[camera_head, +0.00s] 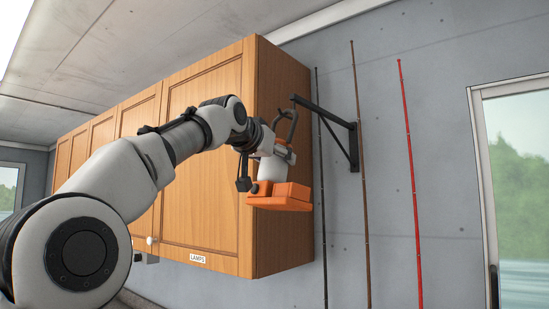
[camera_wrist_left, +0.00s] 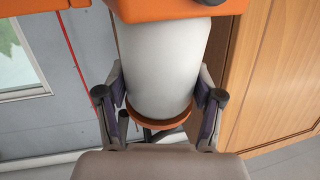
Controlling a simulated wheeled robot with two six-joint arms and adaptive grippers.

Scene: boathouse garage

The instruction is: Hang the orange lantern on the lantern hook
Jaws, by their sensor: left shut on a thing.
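The orange lantern (camera_head: 281,200) has an orange base, a white glass body and a dark handle loop on top. It is held upright in front of the cabinet's right side. My left gripper (camera_head: 277,152) is shut around its white body. In the left wrist view the white body (camera_wrist_left: 163,70) sits between both fingers of the left gripper (camera_wrist_left: 160,108). The lantern hook (camera_head: 326,112) is a black wall bracket to the right of the cabinet. Its tip shows just above the handle loop; I cannot tell whether they touch. My right gripper is not in view.
The wooden wall cabinet (camera_head: 205,85), labelled LAMPS, stands close behind and left of the lantern. Thin rods, one brown (camera_head: 361,190) and one red (camera_head: 411,180), stand along the grey wall. A glazed door or window (camera_head: 515,180) is at the right.

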